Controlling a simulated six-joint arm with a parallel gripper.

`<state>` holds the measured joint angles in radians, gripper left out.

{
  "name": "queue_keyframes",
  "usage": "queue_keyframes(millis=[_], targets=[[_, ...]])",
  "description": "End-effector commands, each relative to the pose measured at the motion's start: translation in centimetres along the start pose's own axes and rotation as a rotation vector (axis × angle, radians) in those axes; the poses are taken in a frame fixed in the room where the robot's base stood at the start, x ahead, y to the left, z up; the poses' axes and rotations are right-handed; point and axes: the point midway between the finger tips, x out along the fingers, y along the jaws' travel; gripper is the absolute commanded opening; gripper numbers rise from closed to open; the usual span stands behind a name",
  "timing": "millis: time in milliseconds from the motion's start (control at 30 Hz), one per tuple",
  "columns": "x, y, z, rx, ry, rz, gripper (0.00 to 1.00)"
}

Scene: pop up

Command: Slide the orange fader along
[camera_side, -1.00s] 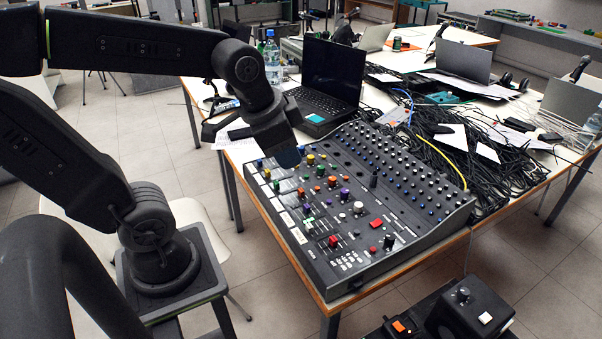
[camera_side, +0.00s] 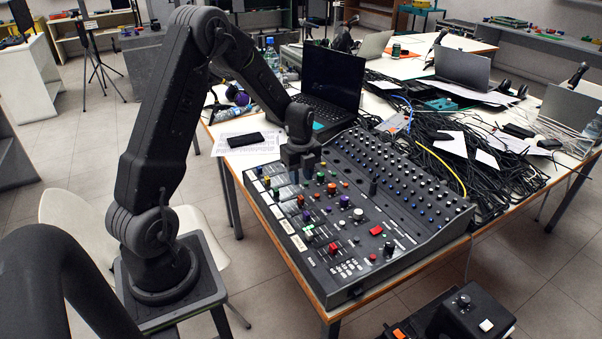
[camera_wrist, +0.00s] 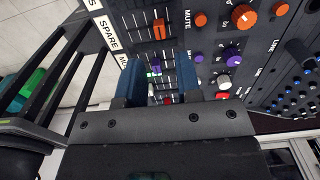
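The orange fader (camera_wrist: 159,28) shows in the wrist view as a small orange cap on the mixing console (camera_wrist: 120,12), above the gap between my fingertips. In the side view a small orange cap (camera_side: 301,200) sits in the fader rows below my gripper (camera_side: 300,172). My gripper (camera_wrist: 161,70) is open, its two blue-grey fingers apart with nothing held. It hangs over the left back part of the console (camera_side: 405,250), and I cannot tell whether the tips touch the surface. A purple cap (camera_wrist: 156,67) and a green cap (camera_wrist: 150,74) show between the fingers.
Orange round knobs (camera_wrist: 243,16) and purple knobs (camera_wrist: 232,56) stand right of the fingers in the wrist view. A laptop (camera_side: 330,80) is behind the console, a black phone (camera_side: 245,139) lies left, and a cable tangle (camera_side: 440,150) lies right.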

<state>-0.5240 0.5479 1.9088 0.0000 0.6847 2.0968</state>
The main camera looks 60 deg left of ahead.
Motion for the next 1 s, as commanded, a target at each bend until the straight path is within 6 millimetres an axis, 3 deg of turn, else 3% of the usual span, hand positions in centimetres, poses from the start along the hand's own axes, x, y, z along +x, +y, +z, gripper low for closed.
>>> queue_keyframes(millis=[600, 900, 1000], targets=[[7.7, 0.0, -0.1, -0.002, 0.0, 0.004, 0.31], [7.5, 0.0, -0.1, -0.002, -0.001, 0.002, 0.02], [7.5, 0.0, -0.1, -0.002, -0.001, 0.002, 0.0]])
